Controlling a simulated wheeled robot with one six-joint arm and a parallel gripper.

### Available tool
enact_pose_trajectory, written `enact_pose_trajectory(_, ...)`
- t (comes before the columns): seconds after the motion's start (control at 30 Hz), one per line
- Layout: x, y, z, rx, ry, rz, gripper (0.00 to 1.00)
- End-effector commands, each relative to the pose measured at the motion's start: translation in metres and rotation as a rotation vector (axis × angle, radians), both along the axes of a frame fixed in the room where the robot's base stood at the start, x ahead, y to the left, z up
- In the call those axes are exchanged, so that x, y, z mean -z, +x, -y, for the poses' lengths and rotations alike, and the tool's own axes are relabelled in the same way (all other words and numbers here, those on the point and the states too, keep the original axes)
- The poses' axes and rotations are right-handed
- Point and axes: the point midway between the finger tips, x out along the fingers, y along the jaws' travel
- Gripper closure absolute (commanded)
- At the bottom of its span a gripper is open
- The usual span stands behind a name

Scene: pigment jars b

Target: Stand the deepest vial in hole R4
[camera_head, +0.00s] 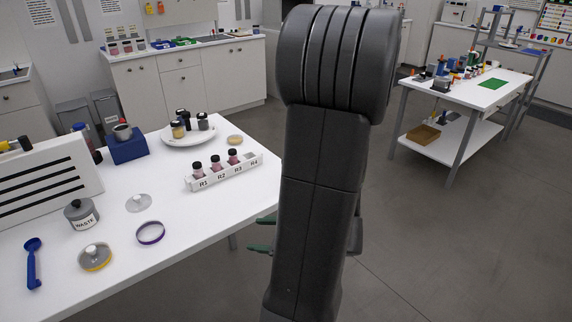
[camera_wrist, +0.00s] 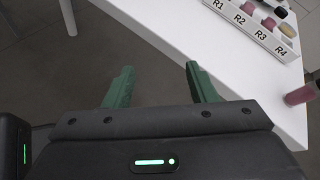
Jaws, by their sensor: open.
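A white rack (camera_head: 225,172) labelled R1 to R4 stands on the near table; it also shows in the wrist view (camera_wrist: 250,33). Dark-capped pink vials stand at R1 (camera_head: 198,174), R2 (camera_head: 216,165) and R3 (camera_head: 233,157). No vial shows at R4.
A white plate (camera_head: 188,137) with several dark-capped jars stands behind the rack. A WASTE pot (camera_head: 81,214), a purple ring (camera_head: 150,233), a yellow-rimmed lidded dish (camera_head: 95,257) and a blue scoop (camera_head: 33,262) lie at the left.

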Motion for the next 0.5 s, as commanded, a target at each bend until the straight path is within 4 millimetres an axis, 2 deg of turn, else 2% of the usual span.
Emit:
enact_pose_trajectory(0.03,0.0,0.022,0.007,0.092,0.077,-0.014,0.49)
enact_pose_trajectory(0.1,-0.004,0.053,0.02,0.224,0.189,-0.024,0.49)
enact_pose_trajectory(0.2,-0.007,0.093,0.046,0.4,0.336,-0.024,0.49)
enact_pose_trajectory(0.33,-0.009,0.13,0.081,0.577,0.483,-0.011,0.49)
enact_pose_trajectory(0.5,-0.009,0.153,0.11,0.697,0.582,0.007,0.49)
